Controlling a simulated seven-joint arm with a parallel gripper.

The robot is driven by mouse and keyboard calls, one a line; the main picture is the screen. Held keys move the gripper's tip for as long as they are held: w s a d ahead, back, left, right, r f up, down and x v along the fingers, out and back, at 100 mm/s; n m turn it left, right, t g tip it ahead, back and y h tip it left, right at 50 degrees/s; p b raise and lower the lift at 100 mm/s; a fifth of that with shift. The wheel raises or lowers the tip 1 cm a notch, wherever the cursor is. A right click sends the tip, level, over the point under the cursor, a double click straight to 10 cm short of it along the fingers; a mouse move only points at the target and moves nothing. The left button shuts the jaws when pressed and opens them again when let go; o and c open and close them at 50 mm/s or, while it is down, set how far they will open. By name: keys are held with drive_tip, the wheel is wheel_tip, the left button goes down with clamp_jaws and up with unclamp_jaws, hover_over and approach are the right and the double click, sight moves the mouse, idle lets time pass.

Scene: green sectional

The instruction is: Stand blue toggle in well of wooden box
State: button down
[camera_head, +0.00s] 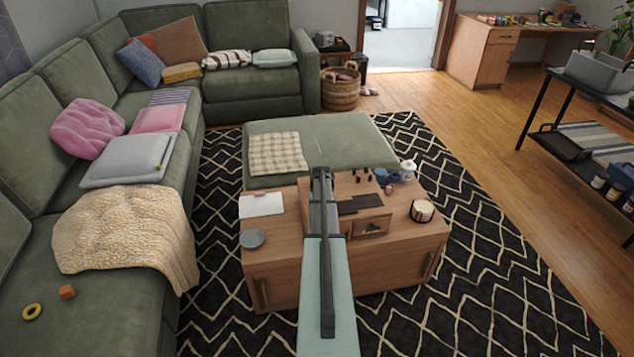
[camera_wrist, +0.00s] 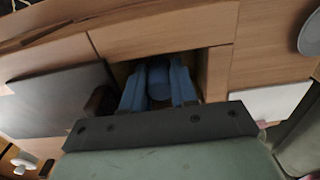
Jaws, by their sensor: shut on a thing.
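The wooden box (camera_head: 345,187) sits on the low wooden table and also fills much of the wrist view (camera_wrist: 160,38). My gripper (camera_wrist: 158,92) is shut on the blue toggle (camera_wrist: 158,80), a blue cylinder held between its two fingers. The fingers and toggle are over a dark rectangular opening in the box, the well (camera_wrist: 205,65). I cannot tell how deep the toggle is or whether it touches the floor of the well. In the head view my arm hides the toggle and the fingertips (camera_head: 322,172).
A grey plate (camera_head: 252,238) and white paper (camera_head: 262,204) lie left.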

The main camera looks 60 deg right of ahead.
drive_tip(key=shift+f, duration=0.85)
idle(0.3)
drive_tip(key=shift+a+f, duration=0.1)
drive_tip(key=shift+f, duration=0.15)
drive_tip(key=c, duration=0.8)
unclamp_jaws()
drive_tip(key=shift+r, duration=4.6)
